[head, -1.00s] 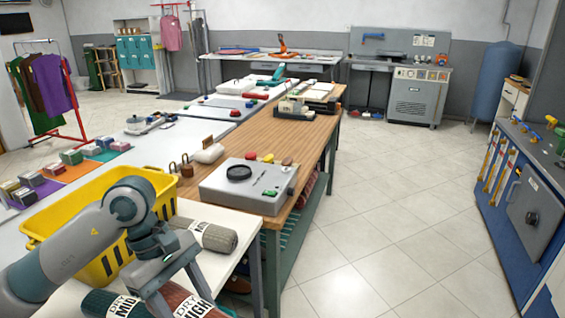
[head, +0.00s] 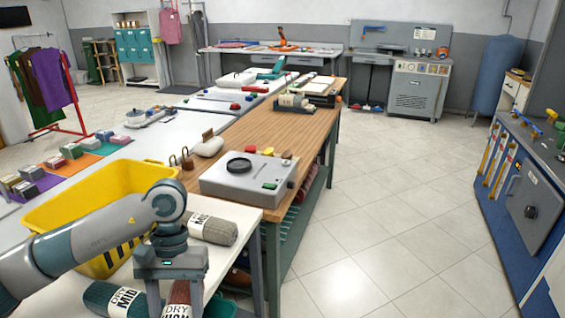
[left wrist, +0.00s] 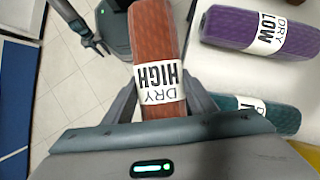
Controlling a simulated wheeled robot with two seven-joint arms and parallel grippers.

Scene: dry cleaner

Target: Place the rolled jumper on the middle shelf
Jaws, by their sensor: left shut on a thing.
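My left gripper (head: 175,300) is shut on a rust-red rolled jumper with a white DRY HIGH label (left wrist: 152,40), one finger on each side. The roll is largely hidden behind the gripper in the head view. In the left wrist view its far end shows over the floor; I cannot tell whether it is lifted. A teal roll labelled MID (head: 105,299) lies beside it, and a grey roll (head: 212,229) lies behind on the white table. A purple DRY LOW roll (left wrist: 262,30) shows in the left wrist view. I cannot identify the middle shelf.
A yellow crate (head: 125,180) stands left of the rolls. A grey device (head: 250,180) sits on the wooden bench (head: 225,145) just beyond. The tiled floor (head: 380,210) to the right is clear, up to a blue cabinet (head: 530,190).

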